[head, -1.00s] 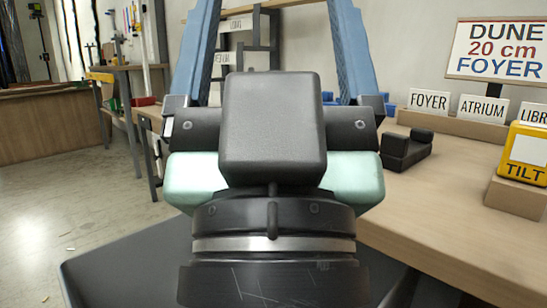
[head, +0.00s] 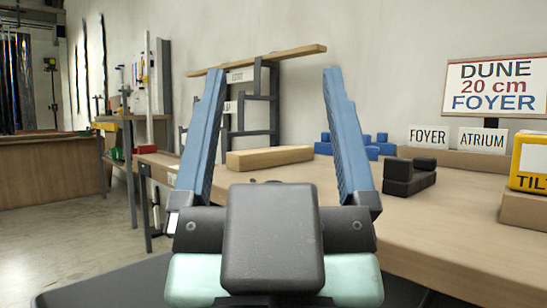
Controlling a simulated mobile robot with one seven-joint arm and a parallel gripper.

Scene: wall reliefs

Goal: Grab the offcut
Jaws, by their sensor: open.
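A short pale wooden block (head: 270,158), which looks like the offcut, lies on the wooden bench (head: 440,222) in the head view. My gripper (head: 273,73) is open and empty, with its two blue fingers pointing up in the picture. The block shows between and beyond the fingers, apart from them as far as I can tell. A longer wooden plank (head: 265,59) lies tilted on top of a dark rack (head: 262,100) behind; it could also be the offcut.
Black blocks (head: 408,178) and several blue blocks (head: 360,146) stand on the bench to the right. A yellow TILT box (head: 530,160), FOYER (head: 429,138) and ATRIUM (head: 481,140) cards and a DUNE sign (head: 496,88) are further right. Open floor (head: 90,225) lies left.

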